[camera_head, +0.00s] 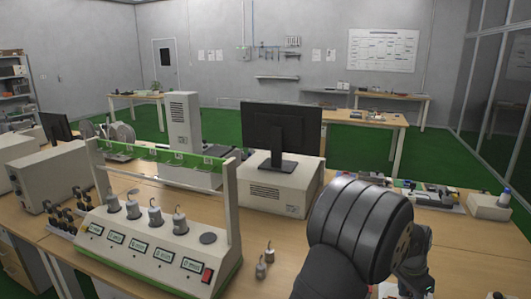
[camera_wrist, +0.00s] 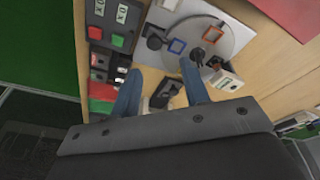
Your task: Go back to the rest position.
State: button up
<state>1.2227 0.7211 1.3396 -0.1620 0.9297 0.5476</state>
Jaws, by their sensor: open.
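My gripper (camera_wrist: 160,78) shows in the wrist view, with its two blue-grey fingers spread apart and nothing between them. Beyond the fingers lie a wooden bench top (camera_wrist: 262,62) and a round grey plate (camera_wrist: 232,32) bearing small frames and dark parts. I cannot tell how far the fingers are above the bench. In the head view my dark arm is raised over the bench at the lower right, and the fingers cannot be made out.
A test fixture (camera_head: 150,240) with several weights and displays stands at the front left. A monitor (camera_head: 282,130) sits on a beige box (camera_head: 270,190) behind.

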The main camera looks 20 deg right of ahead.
jog(key=w+a+r+m+g+h, duration=0.15)
jog(key=w+a+r+m, duration=0.25)
jog(key=r+m, duration=0.45)
jog(key=x, duration=0.9)
jog(key=shift+s+f+n+g, duration=0.3)
jog(key=shift+s+n+g, duration=0.05)
jog(key=shift+s+g, duration=0.1)
jog(key=shift+a+y, duration=0.1)
jog(key=shift+y, duration=0.15)
jog(key=shift+c, duration=0.2)
grip_shut()
jog(key=s+d+n+t, duration=0.3)
jog(key=d+n, duration=0.4)
jog(key=n, duration=0.5)
jog(key=shift+d+f+n+t, duration=0.3)
jog(key=shift+d+f+t, duration=0.05)
jog(key=shift+t, duration=0.35)
